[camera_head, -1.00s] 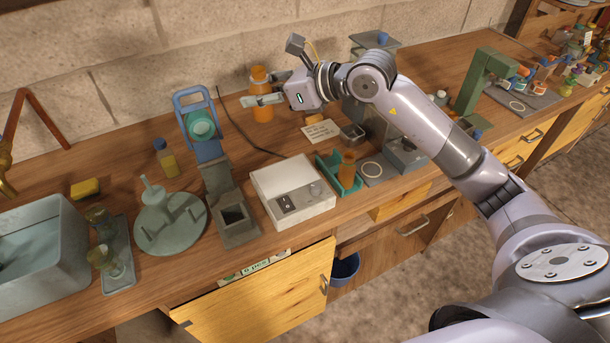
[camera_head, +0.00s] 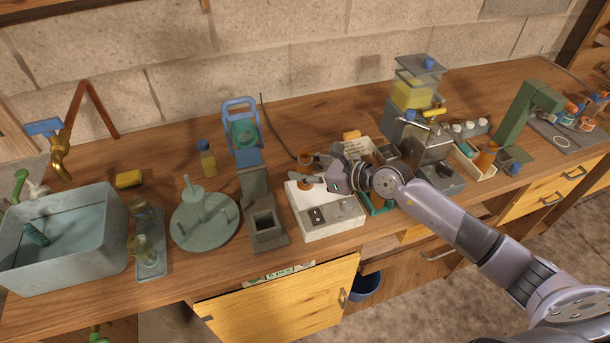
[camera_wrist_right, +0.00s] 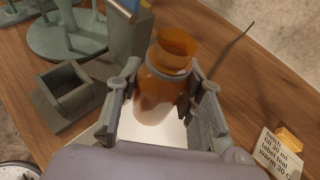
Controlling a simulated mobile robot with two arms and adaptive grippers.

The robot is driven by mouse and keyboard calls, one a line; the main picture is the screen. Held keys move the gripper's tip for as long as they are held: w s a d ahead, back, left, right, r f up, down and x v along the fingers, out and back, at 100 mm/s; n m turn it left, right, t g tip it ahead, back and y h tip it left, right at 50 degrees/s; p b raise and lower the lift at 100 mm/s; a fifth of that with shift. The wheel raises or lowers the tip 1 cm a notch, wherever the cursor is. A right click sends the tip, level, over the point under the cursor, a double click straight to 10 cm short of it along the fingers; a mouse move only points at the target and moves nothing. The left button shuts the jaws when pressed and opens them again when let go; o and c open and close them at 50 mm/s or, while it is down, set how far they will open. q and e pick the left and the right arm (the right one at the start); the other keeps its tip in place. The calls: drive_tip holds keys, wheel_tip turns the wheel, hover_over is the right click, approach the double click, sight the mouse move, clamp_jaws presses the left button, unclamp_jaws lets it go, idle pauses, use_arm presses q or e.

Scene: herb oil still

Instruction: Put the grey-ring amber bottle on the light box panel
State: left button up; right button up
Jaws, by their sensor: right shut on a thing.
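My right gripper (camera_head: 308,180) is shut on an amber bottle (camera_head: 305,160), held upright. In the right wrist view the bottle (camera_wrist_right: 165,85) stands between the two fingers, with a greyish band below its open neck. The white light box (camera_head: 335,222) is on the bench, with a switch and knob on its front part. The bottle is over its bright panel, which shows below the bottle in the wrist view (camera_wrist_right: 170,138). I cannot tell whether the bottle's base touches the panel. My left gripper is not in view.
Left of the light box stand a grey square holder with a blue frame (camera_head: 262,215) and a round green-grey stand (camera_head: 204,218). A printed card (camera_wrist_right: 275,155) lies behind, to the right. Another amber bottle (camera_head: 487,156) is farther right.

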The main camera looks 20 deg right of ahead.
drive_tip(key=shift+f, duration=1.4)
drive_tip(key=shift+f, duration=0.15)
drive_tip(key=o, duration=1.2)
